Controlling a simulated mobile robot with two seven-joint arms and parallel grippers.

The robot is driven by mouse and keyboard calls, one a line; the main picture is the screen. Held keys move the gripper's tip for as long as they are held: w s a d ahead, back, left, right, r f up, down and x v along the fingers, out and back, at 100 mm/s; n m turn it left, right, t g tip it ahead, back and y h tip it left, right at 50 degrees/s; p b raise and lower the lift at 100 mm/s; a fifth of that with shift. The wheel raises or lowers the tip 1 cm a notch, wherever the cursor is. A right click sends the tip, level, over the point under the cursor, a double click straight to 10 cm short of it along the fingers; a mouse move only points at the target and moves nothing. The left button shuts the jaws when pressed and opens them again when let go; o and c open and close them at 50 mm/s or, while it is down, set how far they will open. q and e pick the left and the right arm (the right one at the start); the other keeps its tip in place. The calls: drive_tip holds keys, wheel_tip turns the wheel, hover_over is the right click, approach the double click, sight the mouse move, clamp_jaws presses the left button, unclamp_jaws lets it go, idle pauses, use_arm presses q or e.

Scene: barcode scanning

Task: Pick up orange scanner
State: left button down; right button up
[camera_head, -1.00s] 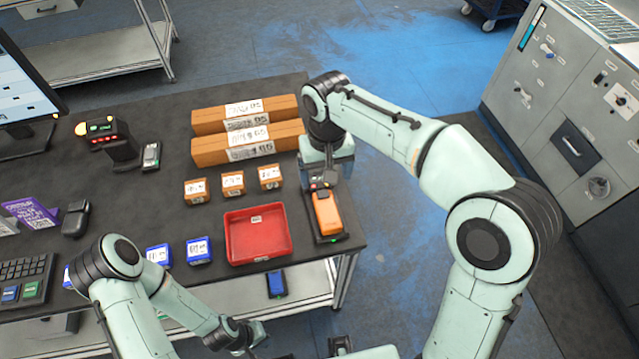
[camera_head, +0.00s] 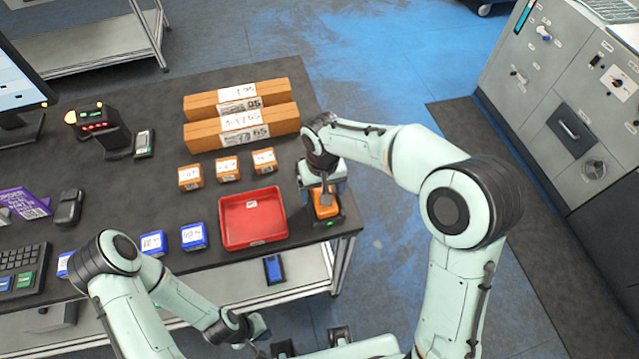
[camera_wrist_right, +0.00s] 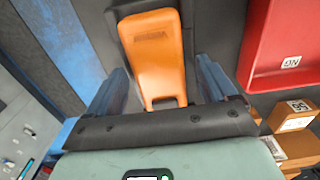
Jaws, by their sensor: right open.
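The orange scanner (camera_head: 325,204) sits in a dark cradle (camera_head: 328,221) at the right end of the table. My right gripper (camera_head: 323,188) is over it and hides part of it in the head view. In the right wrist view the scanner (camera_wrist_right: 155,55) lies between the two open fingers of my right gripper (camera_wrist_right: 165,75), with no clear contact on either side. My left gripper (camera_head: 262,330) is low in front of the table, away from the scanner. Its fingers cannot be made out.
A red tray (camera_head: 224,236) stands just left of the scanner. Small orange boxes (camera_head: 227,168) and long cartons (camera_head: 240,128) lie behind it. Blue boxes (camera_head: 193,237) are to its left. A blue device (camera_head: 273,268) is on the lower shelf. The floor right of the table is clear.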

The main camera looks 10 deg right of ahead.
drive_tip(key=c, duration=1.2)
drive_tip(key=shift+r, duration=0.1)
